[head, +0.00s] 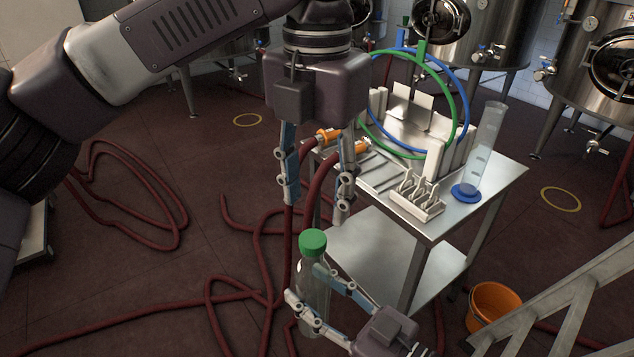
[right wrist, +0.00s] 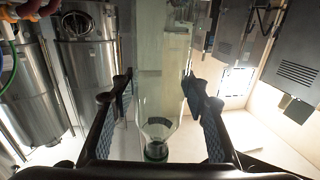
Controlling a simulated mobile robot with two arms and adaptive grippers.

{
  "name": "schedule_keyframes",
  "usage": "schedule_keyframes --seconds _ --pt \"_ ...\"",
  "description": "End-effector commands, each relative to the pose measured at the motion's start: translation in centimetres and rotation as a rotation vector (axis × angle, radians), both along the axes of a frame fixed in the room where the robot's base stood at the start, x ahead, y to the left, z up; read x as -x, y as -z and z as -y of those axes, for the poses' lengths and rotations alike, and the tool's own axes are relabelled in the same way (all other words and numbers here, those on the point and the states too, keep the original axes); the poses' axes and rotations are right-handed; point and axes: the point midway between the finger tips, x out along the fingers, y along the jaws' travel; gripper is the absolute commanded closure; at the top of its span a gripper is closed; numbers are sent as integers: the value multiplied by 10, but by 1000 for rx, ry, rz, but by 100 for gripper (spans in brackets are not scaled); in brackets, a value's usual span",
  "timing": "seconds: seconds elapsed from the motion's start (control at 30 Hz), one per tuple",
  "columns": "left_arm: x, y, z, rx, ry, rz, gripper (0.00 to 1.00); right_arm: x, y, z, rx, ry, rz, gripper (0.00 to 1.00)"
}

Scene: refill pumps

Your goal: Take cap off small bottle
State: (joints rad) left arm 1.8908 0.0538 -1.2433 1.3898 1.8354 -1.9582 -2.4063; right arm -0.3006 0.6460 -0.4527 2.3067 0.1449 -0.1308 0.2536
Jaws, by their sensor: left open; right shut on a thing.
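The small clear bottle (head: 311,268) stands upright in the head view with its green cap (head: 313,242) on top. My right gripper (head: 307,285) is shut around the bottle's body below the cap. In the right wrist view the clear bottle (right wrist: 158,108) shows between the two fingers, with a dark round shape at its lower end. My left gripper (head: 317,205) points down above the cap. Its fingers are apart with nothing between them, and the tips are a short way above the cap. The bottle's lower part is partly hidden by my right fingers.
A steel table (head: 477,213) stands to the right with a white rack (head: 417,197), a clear cylinder on a blue base (head: 487,145) and green and blue hoops. Red hoses (head: 130,308) lie on the floor. An orange bucket (head: 495,305) and a metal stair are at lower right.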

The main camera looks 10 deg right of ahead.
Motion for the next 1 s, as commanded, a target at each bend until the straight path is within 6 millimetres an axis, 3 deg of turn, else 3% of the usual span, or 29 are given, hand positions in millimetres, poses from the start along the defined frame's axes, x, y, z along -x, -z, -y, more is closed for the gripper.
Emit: schedule_keyframes --seconds 0.4,0.8,1.0 --pt "-1 60 -1 2 -5 -1 55 0 -2 0 -2 0 2 100" --pt "-1 68 0 4 -6 0 55 0 -2 0 -3 0 3 100" --pt "-1 67 0 4 -6 -1 77 0 -2 0 -1 0 3 100"
